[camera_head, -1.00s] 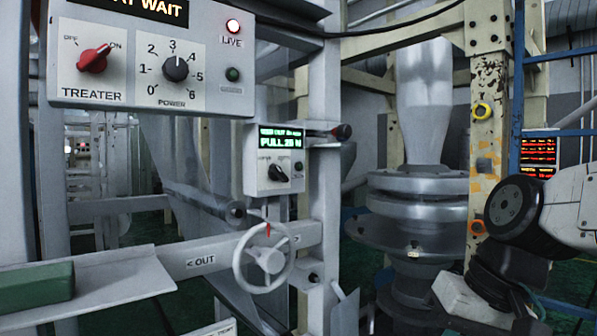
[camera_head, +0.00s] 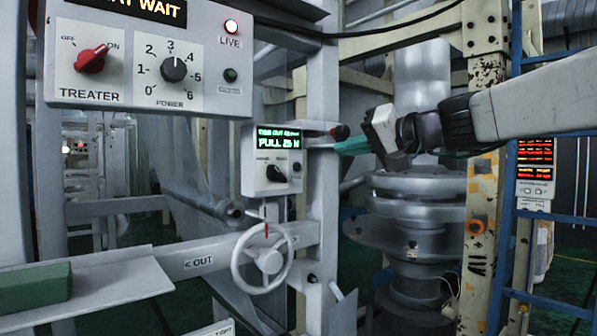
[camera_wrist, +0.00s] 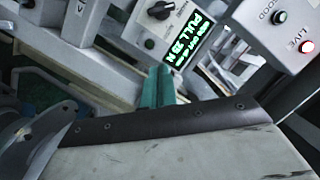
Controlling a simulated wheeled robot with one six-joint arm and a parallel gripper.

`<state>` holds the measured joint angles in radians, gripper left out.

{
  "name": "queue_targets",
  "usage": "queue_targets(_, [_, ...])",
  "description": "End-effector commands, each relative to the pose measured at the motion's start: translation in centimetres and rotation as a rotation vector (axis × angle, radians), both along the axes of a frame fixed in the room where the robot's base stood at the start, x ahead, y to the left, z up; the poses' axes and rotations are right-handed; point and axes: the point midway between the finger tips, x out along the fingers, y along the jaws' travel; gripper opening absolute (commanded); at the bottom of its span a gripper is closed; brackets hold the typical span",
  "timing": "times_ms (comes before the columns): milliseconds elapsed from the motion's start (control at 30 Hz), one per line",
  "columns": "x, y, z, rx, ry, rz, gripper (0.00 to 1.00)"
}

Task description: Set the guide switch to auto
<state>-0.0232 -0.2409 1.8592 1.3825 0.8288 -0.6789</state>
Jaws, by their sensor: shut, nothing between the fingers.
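A small grey box (camera_head: 248,181) on the frame post carries a green-lit display (camera_head: 278,137) reading "PULL 25 N". Below the display is a black rotary switch (camera_head: 277,174) with a tiny label on each side. The labels are too small to read surely, and the knob seems to point up-left. The switch also shows at the top of the wrist view (camera_wrist: 160,10), beside the display (camera_wrist: 188,42). My gripper (camera_head: 342,148) has teal fingers, shut and empty, pointing left toward the box. It is right of the box, apart from the switch. Its fingers show in the wrist view (camera_wrist: 158,88).
A white handwheel (camera_head: 262,259) is below the box. A larger treater panel (camera_head: 130,90) hangs upper left. Stacked metal discs (camera_head: 415,195) stand below my arm.

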Motion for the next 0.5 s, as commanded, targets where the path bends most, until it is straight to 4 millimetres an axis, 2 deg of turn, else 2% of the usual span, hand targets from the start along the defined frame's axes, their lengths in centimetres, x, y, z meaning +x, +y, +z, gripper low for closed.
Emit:
queue_targets(267, [0.9,1.0,-0.3,0.000,0.004,0.002,0.00])
queue_targets(500, [3.9,4.6,-1.2,-0.001,0.004,0.005,0.00])
